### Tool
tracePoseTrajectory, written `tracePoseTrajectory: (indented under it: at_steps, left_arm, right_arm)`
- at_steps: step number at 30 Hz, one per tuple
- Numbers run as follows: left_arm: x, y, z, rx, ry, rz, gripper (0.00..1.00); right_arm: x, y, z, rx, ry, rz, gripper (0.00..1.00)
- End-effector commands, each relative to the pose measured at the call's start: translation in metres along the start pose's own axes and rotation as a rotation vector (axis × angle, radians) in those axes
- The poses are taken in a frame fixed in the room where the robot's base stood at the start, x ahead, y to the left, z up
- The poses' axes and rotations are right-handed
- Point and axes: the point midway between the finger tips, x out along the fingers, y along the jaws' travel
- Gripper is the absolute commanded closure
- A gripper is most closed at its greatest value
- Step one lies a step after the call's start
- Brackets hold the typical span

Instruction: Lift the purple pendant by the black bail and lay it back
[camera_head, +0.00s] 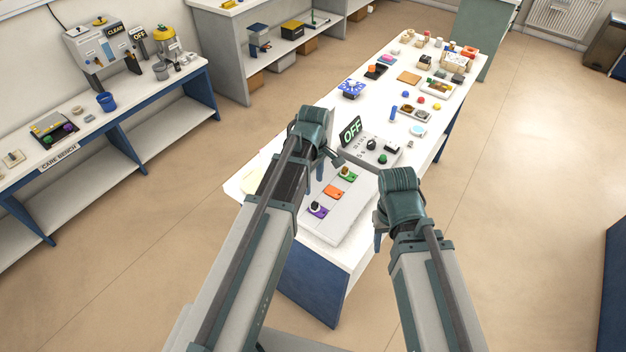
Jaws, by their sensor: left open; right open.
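The purple pendant (319,212) lies near the front end of a white slab (337,222) on the long white table. Its black bail (314,205) shows as a small dark piece on its upper left. An orange pendant (333,192) and a green pendant (348,174) lie behind it in a row. My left gripper (314,178) points down behind and left of the row, apart from the purple pendant; it is open and partly hidden by its wrist. My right gripper (378,242) hangs right of the slab, near the table's right edge, open, its fingers mostly hidden.
A grey control box (371,148) with an OFF sign (350,131) stands just behind the slab. A care bench (90,131) stands at the left, with open floor between.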

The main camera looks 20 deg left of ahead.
Motion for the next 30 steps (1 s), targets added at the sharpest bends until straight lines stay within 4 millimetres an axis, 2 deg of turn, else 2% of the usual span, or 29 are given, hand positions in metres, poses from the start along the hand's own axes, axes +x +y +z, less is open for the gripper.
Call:
tracePoseTrajectory:
  at_steps: [1,18,23,30]
  left_arm:
    - [0.015,0.0,0.0,0.0,0.0,0.0,0.38]
    - [0.091,0.0,0.0,0.001,0.0,0.0,0.38]
    - [0.099,0.0,0.0,0.001,0.0,0.0,0.38]
    - [0.099,0.0,0.0,0.0,0.0,0.0,0.38]
  right_arm:
    - [0.015,-0.001,-0.001,-0.002,0.0,0.0,0.5]
    - [0.09,-0.008,-0.005,-0.007,0.0,0.002,0.5]
    - [0.099,-0.009,-0.006,-0.007,0.0,0.002,0.5]
    - [0.098,-0.009,-0.006,-0.007,0.0,0.002,0.5]
